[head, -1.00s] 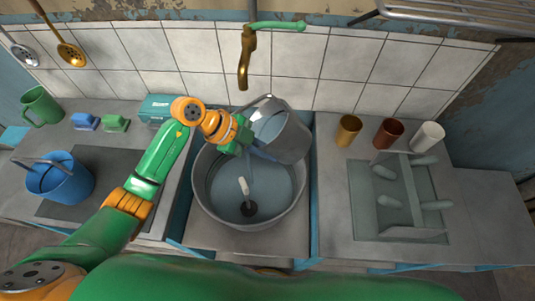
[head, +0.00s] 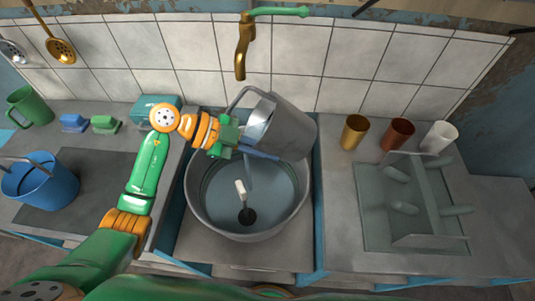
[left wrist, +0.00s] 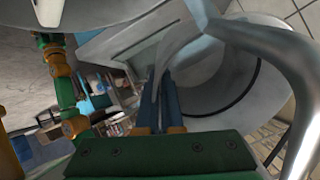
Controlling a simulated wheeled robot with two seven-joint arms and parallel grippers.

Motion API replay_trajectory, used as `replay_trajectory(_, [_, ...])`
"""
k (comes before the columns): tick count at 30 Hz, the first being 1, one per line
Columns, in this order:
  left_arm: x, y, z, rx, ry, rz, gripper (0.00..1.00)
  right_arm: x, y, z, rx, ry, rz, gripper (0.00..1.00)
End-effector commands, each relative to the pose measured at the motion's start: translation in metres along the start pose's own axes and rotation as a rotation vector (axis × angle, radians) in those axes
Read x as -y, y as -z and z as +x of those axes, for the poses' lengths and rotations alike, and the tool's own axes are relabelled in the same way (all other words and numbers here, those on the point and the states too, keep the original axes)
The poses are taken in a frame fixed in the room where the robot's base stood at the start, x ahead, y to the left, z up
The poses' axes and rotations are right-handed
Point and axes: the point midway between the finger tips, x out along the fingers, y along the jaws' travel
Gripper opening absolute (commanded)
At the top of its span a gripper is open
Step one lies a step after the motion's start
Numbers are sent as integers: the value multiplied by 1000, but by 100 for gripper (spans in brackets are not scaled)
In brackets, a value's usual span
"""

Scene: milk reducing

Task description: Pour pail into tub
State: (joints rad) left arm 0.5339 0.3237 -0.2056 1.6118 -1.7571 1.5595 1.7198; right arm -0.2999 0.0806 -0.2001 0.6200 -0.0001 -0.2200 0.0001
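The grey metal pail (head: 287,128) is tilted well over above the tub, its mouth facing left and its handle raised at the back. The big round grey tub (head: 197,212) stands below with pale bluish liquid in it. A faint pale streak runs down from the pail's mouth toward the tub; I cannot tell clearly if it is liquid. My left gripper (head: 257,152) is shut on the pail's rim. In the left wrist view its blue fingers (left wrist: 165,100) pinch the wall of the pail (left wrist: 245,90). My right gripper is not in view.
A brass tap (head: 242,50) hangs behind the pail. A blue bucket (head: 45,182) stands at left. Gold (head: 354,132), brown (head: 397,134) and white cups (head: 438,138) stand at right behind a grey rack (head: 375,235). A white-handled object (head: 241,187) with a dark base is inside the tub.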

Motion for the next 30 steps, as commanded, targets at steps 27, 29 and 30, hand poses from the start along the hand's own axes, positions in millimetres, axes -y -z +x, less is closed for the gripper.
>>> replay_trajectory(27, [-8, -21, -1, -420, 175, -38, 0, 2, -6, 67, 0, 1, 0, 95])
replay_trajectory(29, [-9, -22, -1, -444, 185, -41, 0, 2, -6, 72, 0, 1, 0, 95])
replay_trajectory(30, [-9, -23, -2, -460, 192, -42, 0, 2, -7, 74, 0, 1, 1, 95])
